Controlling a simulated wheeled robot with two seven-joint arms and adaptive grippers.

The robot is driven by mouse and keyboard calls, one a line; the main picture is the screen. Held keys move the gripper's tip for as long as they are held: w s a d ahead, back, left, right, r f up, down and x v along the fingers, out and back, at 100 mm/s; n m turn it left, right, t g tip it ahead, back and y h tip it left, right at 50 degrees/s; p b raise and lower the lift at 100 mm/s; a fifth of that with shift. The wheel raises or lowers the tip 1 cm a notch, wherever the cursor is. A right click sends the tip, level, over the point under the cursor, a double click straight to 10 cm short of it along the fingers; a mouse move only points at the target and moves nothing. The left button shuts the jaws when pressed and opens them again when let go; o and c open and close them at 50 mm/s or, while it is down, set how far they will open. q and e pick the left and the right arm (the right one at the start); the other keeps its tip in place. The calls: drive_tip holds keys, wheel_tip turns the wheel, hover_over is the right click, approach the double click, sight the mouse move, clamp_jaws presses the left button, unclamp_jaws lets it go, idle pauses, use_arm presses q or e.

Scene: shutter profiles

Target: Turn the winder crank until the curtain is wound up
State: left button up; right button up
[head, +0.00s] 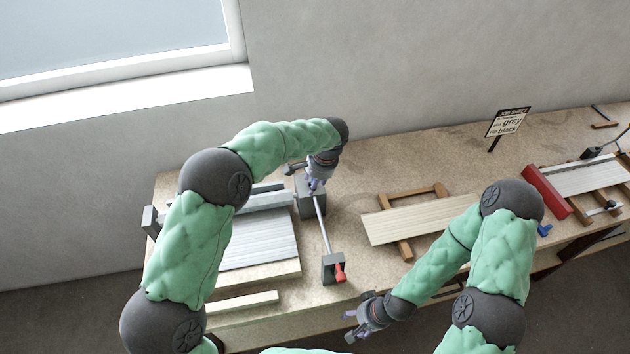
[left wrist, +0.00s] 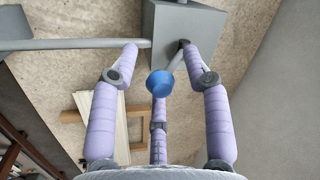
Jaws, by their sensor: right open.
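The winder has a grey block (head: 311,204) at the back and another (head: 330,262) at the front, joined by a grey bar (head: 322,222). A red handle (head: 340,273) is on the front block. The slatted grey curtain (head: 255,238) lies flat left of the bar. My left gripper (head: 315,184) is at the back block. In the left wrist view, its fingers (left wrist: 158,62) are spread around a blue knob (left wrist: 160,83) on a grey crank arm; I see no finger closed on it. My right gripper (head: 358,322) is open and empty at the table's front edge.
Pale slats (head: 425,220) on a wooden frame lie mid-table. A red bar (head: 547,191) and another slatted frame are at the right. A job sheet sign (head: 508,122) stands at the back. Bare tabletop lies right of the winder.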

use_arm(q)
clamp_jaws()
drive_tip(key=shift+s+f, duration=0.25)
drive_tip(key=shift+f, duration=0.05)
drive_tip(key=shift+s+d+f+b, duration=0.3)
drive_tip(key=shift+s+f+b, duration=0.5)
drive_tip(key=shift+s+f, duration=0.1)
drive_tip(key=shift+s+d+f+b, duration=0.1)
drive_tip(key=shift+s+f+b, duration=0.15)
drive_tip(key=shift+f+b, duration=0.15)
drive_tip(key=shift+s+d+f+b, duration=0.1)
drive_tip(key=shift+s+f+b, duration=0.15)
drive_tip(key=shift+f, duration=0.35)
